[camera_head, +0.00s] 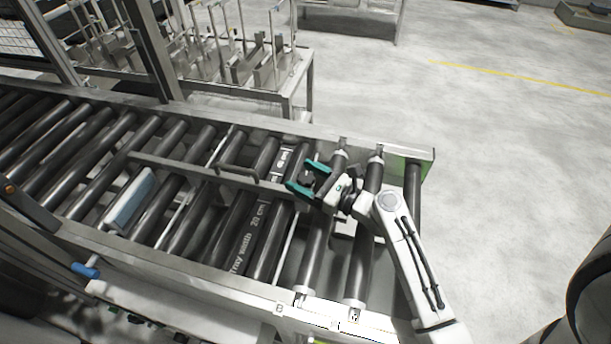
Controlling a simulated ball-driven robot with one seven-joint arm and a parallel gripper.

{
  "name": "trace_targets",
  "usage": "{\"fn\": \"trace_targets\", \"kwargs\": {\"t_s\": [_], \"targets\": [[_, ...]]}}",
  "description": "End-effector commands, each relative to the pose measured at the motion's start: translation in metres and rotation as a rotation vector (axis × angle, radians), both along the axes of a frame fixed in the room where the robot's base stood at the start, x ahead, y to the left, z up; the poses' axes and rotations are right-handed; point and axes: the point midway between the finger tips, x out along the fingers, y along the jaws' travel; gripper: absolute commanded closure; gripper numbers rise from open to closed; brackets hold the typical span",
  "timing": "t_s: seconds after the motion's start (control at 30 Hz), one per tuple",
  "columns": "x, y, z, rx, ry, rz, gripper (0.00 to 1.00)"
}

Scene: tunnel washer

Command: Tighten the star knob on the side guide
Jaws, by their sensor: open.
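The side guide (190,169) is a grey metal rail running lengthwise above the rollers of the conveyor. My gripper (298,174) has two teal fingers and is open, pointing left at the right end of the side guide. A small dark shape (307,179) lies between the fingers; it may be the star knob, but it is too small to make out its lobes. I cannot tell whether the fingers touch it.
The conveyor's far frame (350,136) and near frame (180,272) border the rollers. A light blue panel (130,201) lies left on them. A roller label (247,240) reads "tray width 20 cm". A metal rack (265,90) stands behind. Floor at right (510,150) is clear.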

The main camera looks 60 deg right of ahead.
Motion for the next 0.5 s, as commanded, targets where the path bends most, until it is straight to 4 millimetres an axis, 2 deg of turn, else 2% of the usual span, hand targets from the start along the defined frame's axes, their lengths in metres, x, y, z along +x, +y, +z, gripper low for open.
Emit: {"fn": "trace_targets", "kwargs": {"t_s": [0.1, 0.5], "targets": [[-0.0001, -0.0001, 0.0, 0.0, 0.0, 0.0, 0.25], [-0.0004, -0.0003, 0.0002, 0.0, -0.001, -0.001, 0.63]]}}
